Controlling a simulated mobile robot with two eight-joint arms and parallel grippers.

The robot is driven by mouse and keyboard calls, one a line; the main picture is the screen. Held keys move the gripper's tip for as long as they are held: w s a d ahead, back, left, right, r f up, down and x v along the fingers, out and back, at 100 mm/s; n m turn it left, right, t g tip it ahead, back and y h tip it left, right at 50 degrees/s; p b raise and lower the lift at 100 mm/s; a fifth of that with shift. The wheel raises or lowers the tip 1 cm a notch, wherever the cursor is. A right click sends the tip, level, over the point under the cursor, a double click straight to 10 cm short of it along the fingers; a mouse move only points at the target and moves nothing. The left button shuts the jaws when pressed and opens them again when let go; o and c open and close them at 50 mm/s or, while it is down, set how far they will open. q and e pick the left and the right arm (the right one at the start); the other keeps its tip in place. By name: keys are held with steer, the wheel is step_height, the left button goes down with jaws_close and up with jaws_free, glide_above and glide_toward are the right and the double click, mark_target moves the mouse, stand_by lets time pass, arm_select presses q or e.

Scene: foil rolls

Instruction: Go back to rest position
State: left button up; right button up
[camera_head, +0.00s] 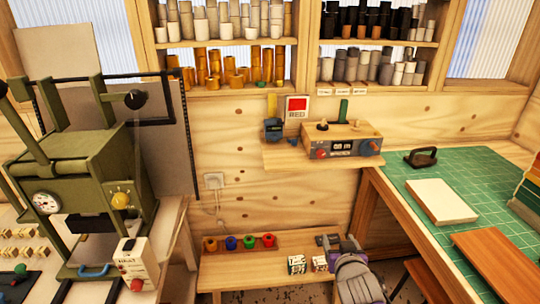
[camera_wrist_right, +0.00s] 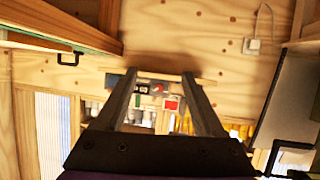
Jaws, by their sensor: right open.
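My right gripper (camera_head: 345,246) is at the lower middle of the head view, over the right end of the low wooden bench (camera_head: 245,275). In the right wrist view its two fingers (camera_wrist_right: 160,90) stand apart with nothing held between them. My left gripper is not in view. Gold foil rolls (camera_head: 235,72) stand on the wall shelf, with grey and black rolls (camera_head: 365,65) in the shelf to the right. Small coloured rolls (camera_head: 250,242) sit in a wooden rack on the low bench.
A green press machine (camera_head: 85,170) stands at the left. Two small patterned boxes (camera_head: 297,264) are on the bench beside my right gripper. A control box (camera_head: 342,140) sits on a wall shelf. A green cutting mat (camera_head: 475,180) covers the right table, with a pale block (camera_head: 441,201) on it.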

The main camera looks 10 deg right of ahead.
steer(key=s+a+f+n+g+y+p, duration=0.1)
steer(key=s+a+f+g+y, duration=0.1)
steer(key=s+a, duration=0.4)
steer(key=s+a+f+n+g+y+p, duration=0.1)
steer(key=s+a+f+g, duration=0.3)
steer(key=s, duration=0.8)
step_height(320, 180, down, 2)
steer(key=shift+s+a+f+n+g+y+p, duration=0.15)
steer(key=shift+a+n+g+y+p, duration=0.35)
steer(key=shift+a, duration=0.6)
